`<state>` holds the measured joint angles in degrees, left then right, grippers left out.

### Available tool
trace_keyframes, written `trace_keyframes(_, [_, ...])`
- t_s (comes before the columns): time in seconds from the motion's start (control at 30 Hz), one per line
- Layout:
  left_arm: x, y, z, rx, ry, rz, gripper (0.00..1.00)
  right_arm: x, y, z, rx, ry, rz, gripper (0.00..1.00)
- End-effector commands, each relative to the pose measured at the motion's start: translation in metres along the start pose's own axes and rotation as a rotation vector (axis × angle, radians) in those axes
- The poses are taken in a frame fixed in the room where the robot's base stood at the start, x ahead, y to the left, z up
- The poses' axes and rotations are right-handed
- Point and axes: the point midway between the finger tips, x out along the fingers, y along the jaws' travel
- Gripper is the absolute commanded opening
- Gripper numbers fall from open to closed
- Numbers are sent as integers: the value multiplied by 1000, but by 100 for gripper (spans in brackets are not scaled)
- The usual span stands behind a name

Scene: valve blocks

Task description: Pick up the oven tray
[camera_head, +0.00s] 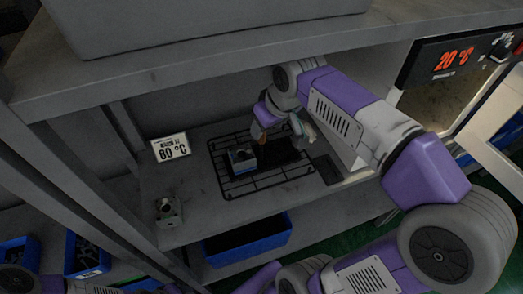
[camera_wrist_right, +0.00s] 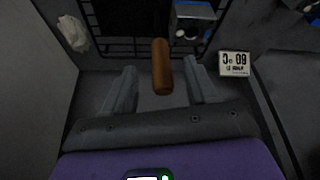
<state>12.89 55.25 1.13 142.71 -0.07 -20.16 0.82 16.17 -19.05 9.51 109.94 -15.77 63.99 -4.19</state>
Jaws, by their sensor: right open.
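The oven tray is a black wire rack (camera_head: 230,186) lying on the grey shelf, with a brown handle on its far side. The handle (camera_wrist_right: 162,68) points toward my right wrist camera. My right gripper (camera_wrist_right: 160,72) is open, with one finger on each side of the handle and visible gaps between. In the head view my right gripper (camera_head: 268,116) is above the tray's far edge, and its fingers are partly hidden. A grey valve block (camera_head: 242,160) sits on the tray; it also shows in the wrist view (camera_wrist_right: 193,18). My left gripper is not in view.
Another valve block (camera_head: 168,211) is at the shelf's front left. A blue crate (camera_head: 246,240) is below. The oven panel (camera_head: 455,58) at right reads 20 °C. A pale crumpled item (camera_wrist_right: 73,33) lies beside the tray.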

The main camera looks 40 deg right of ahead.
Motion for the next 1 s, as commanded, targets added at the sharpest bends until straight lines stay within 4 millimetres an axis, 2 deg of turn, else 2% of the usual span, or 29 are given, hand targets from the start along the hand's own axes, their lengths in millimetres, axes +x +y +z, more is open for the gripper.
trace_keyframes(0.2, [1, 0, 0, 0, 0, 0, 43, 6, 0, -11, 0, 0, -1, 57])
trace_keyframes(0.4, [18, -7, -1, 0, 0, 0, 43, 42, 0, -9, 0, -3, -1, 57])
trace_keyframes(0.5, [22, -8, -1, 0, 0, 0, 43, 54, 0, -9, 0, -1, -1, 57])
trace_keyframes(0.73, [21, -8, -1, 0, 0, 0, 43, 54, 0, -11, 0, 1, 0, 57])
trace_keyframes(0.77, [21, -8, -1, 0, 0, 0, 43, 54, 0, -11, 0, 1, 0, 56])
trace_keyframes(1.0, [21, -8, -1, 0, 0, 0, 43, 54, 0, -10, 0, 1, -1, 19])
